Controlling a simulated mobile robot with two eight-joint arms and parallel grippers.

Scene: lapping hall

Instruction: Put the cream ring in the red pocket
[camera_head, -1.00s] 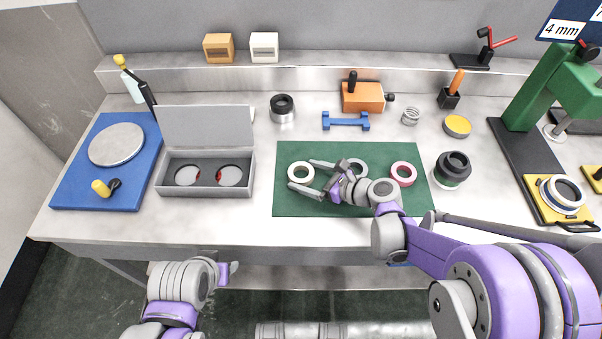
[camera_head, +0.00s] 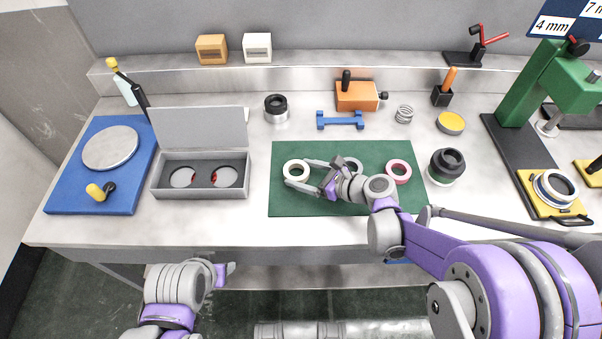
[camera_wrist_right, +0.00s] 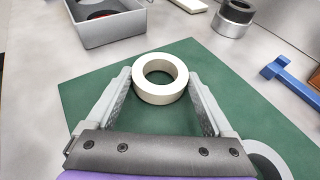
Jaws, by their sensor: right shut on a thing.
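The cream ring (camera_head: 296,171) lies at the left of the green mat (camera_head: 290,206). My right gripper (camera_head: 296,174) is shut on it, and the right wrist view shows the ring (camera_wrist_right: 160,78) between the two fingertips. A grey case (camera_head: 200,192) with its lid raised stands left of the mat.
A pink-red ring (camera_head: 398,172) and a partly hidden grey ring (camera_head: 354,165) lie on the mat near my right wrist. A dark-topped cylinder (camera_head: 446,166) stands right of the mat. A narrow clear strip of bench separates case and mat.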

